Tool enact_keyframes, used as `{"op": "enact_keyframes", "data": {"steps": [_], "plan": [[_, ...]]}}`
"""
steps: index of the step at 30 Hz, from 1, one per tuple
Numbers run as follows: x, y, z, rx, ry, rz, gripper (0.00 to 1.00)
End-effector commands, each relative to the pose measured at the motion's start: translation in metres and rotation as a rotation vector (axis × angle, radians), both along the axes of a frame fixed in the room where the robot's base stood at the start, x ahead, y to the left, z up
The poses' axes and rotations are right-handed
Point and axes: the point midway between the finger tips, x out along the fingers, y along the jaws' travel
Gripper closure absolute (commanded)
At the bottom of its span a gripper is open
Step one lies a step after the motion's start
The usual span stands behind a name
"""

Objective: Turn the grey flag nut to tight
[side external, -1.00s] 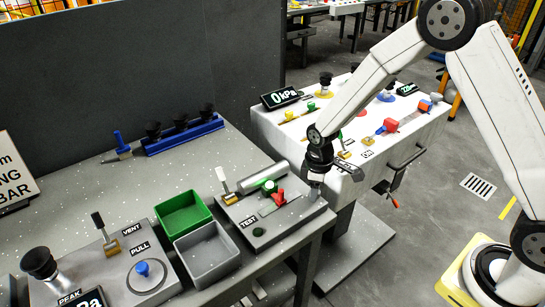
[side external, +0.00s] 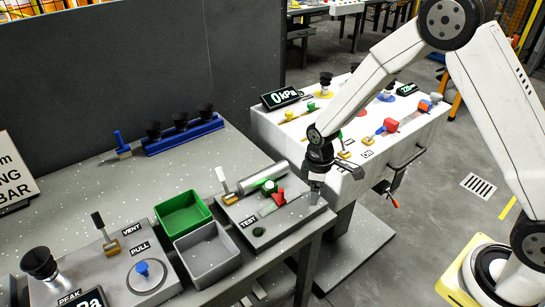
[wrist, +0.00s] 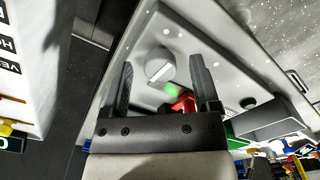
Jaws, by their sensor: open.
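The grey flag nut (wrist: 158,70) shows in the wrist view as a round grey piece with a pale bar across it, on the light grey test panel. My gripper (wrist: 160,64) is open. Its two dark fingers stand apart on either side of the nut in this view, and nothing is held between them. Whether they are level with the nut or above it I cannot tell. In the side view my gripper (side external: 315,198) points down at the right end of the test panel (side external: 290,213), and the nut cannot be made out there.
Green (side external: 184,214) and grey (side external: 207,256) bins stand further left. A white bench (side external: 270,123) with several controls stands behind.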

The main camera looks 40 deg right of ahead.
Motion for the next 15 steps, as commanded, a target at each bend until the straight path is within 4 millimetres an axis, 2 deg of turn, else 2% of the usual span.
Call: {"op": "enact_keyframes", "data": {"steps": [8,15], "plan": [[0.0,0.0,0.006,0.0,-0.001,0.0,0.21],[0.0,0.0,0.029,0.0,-0.003,0.0,0.21]]}}
